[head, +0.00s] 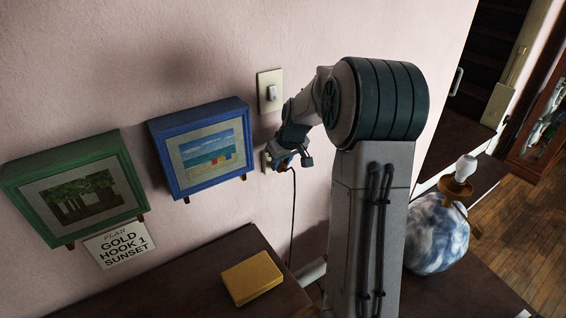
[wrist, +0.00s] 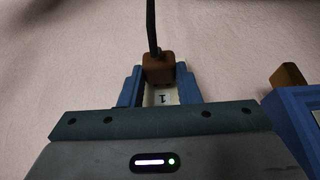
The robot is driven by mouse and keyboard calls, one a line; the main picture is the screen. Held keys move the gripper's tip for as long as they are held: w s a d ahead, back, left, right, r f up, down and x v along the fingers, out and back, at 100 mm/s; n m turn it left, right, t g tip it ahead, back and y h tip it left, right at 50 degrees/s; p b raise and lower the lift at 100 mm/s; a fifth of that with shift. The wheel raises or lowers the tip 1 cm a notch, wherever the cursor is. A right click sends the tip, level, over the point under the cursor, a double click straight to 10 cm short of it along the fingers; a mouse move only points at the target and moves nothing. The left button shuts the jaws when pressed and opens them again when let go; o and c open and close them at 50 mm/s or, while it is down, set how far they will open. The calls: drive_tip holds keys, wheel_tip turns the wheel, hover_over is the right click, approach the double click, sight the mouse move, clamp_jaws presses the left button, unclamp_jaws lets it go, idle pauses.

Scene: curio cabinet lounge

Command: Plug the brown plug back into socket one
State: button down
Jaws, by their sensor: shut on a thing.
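In the wrist view the brown plug (wrist: 159,68) sits between the two blue fingers of my gripper (wrist: 159,82), which is shut on it. A dark cord runs from the plug. Just beside the plug shows the pale plate of socket one (wrist: 163,97), marked "1". The plug is at or against the plate; I cannot tell whether its pins are in. In the head view my gripper (head: 284,160) is at the wall over the socket plate (head: 265,161), which is mostly hidden. The cord (head: 294,215) hangs down from there. The plug itself is not clear in that view.
A light switch (head: 270,91) is above the socket. A blue-framed beach picture (head: 200,150) hangs close on the left, with a green-framed picture (head: 75,190) and a sign (head: 120,245) beyond. A yellow box (head: 252,278) lies on the dark cabinet below. A marbled lamp (head: 437,232) stands right.

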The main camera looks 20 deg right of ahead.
drive_tip(key=shift+w+a, duration=0.1)
drive_tip(key=shift+w, duration=0.35)
drive_tip(key=c, duration=1)
unclamp_jaws()
drive_tip(key=b+v, duration=0.1)
drive_tip(key=v, duration=1.2)
drive_tip(key=shift+r, duration=0.4)
drive_tip(key=shift+s, duration=0.15)
drive_tip(key=s+a+f, duration=0.2)
drive_tip(key=s+a, duration=0.2)
drive_tip(key=s, duration=0.4)
drive_tip(key=s+a+f+m+g, duration=0.1)
drive_tip(key=s+a, duration=0.3)
drive_tip(key=s, duration=0.5)
drive_tip(key=s+a+f+m, duration=0.1)
drive_tip(key=s+a+f, duration=0.3)
drive_tip(key=s, duration=0.5)
drive_tip(key=shift+s+a+g+h, duration=0.2)
drive_tip(key=shift+s+g+h, duration=0.1)
drive_tip(key=shift+h, duration=0.1)
